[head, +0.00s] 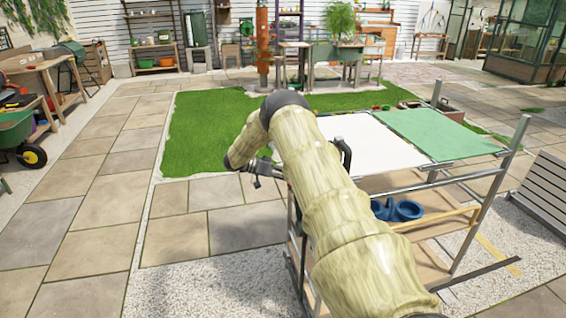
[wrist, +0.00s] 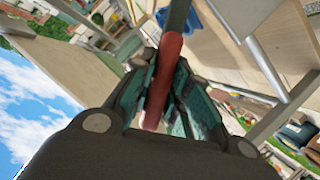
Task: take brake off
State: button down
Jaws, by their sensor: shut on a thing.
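A cart with a white top panel (head: 365,142) and a green panel (head: 435,134) stands to the right of my arm. It has metal posts and wooden lower shelves. In the wrist view a red handle (wrist: 164,72) on a dark bar (wrist: 178,18) runs between the teal pads of my gripper (wrist: 165,100). The gripper is shut on this handle. In the head view my gripper (head: 262,172) is by the cart's near left edge, partly hidden by my arm. The handle cannot be made out there.
Blue pots (head: 397,209) sit on the cart's lower shelf. A green wheelbarrow (head: 18,130) stands at the left edge. A slatted grey panel (head: 535,195) is at the right. Paving (head: 105,190) on the left is open, with lawn (head: 205,130) behind.

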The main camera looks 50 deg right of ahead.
jog(key=c, duration=1.8)
grip_release()
jog(key=o, duration=0.4)
jog(key=shift+w+d+f, duration=0.1)
jog(key=shift+w+f, duration=0.05)
jog(key=shift+w, duration=0.05)
jog(key=shift+o, duration=0.2)
jog(key=v, duration=1.2)
